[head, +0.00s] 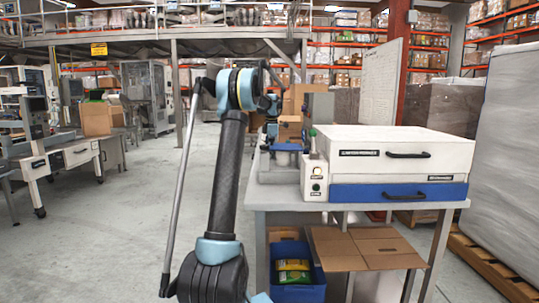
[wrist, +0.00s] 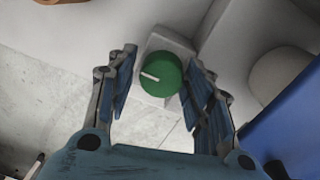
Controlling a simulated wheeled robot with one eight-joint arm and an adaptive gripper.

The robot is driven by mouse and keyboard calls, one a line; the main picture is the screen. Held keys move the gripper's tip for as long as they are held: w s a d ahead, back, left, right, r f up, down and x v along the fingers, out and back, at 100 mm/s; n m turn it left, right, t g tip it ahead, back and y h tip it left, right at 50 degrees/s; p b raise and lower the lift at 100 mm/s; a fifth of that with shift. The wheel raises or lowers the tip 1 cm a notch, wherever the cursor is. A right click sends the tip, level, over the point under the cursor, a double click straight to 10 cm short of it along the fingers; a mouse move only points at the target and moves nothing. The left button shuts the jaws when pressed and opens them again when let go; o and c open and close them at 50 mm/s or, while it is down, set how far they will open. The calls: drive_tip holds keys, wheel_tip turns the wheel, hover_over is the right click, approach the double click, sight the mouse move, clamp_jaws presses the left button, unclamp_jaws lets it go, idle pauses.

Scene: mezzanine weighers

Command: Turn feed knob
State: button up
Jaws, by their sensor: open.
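A round green knob (wrist: 161,74) with a white pointer mark sits on a pale grey block in the wrist view. The mark points left and slightly up in that picture. My gripper (wrist: 163,62) is open, with one blue-padded finger on each side of the knob. Gaps show between the fingers and the knob, wider on the left. In the head view, a pale control box (head: 314,179) at the bench's near left carries small lit buttons, and a green part stands above it. I cannot tell which green part there is the knob. My gripper is mostly hidden behind my arm there.
A white machine (head: 365,142) with a blue drawer (head: 370,191) and black handles stands on the bench (head: 257,201). A wrapped pallet stands right.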

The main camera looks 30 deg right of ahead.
drive_tip(key=c, duration=0.8)
